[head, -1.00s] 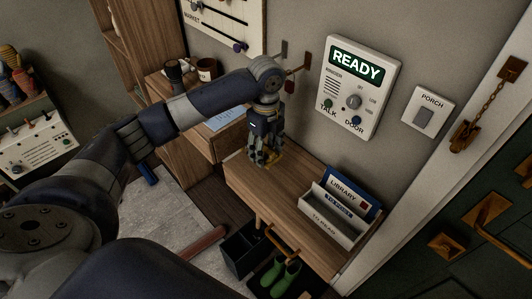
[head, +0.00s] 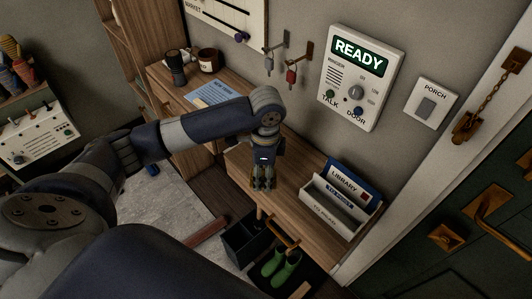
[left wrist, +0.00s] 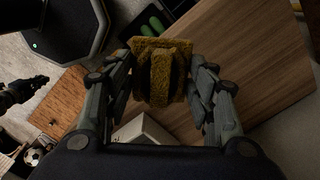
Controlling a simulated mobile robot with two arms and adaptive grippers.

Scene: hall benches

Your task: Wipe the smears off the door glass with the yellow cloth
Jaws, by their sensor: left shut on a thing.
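The yellow cloth (left wrist: 158,75), a thick fuzzy piece, is pinched between the fingers of my left gripper (left wrist: 160,88) in the left wrist view. In the head view my left gripper (head: 262,184) points down over the wooden bench top, left of the letter rack; the cloth is hard to make out there. The dark green door (head: 480,235) stands at the right edge, with brass handle and chain. Its glass and any smears are not in view. A dark shape at the left edge of the left wrist view seems to be my right gripper (left wrist: 28,90); its fingers are unclear.
A letter rack (head: 335,210) stands on the bench (head: 290,190). Green boots (head: 280,266) and a dark bin (head: 245,240) are below. The wall carries a READY panel (head: 350,95), a PORCH switch (head: 430,105) and hanging keys (head: 291,75). A mug (head: 208,60) sits on the back shelf.

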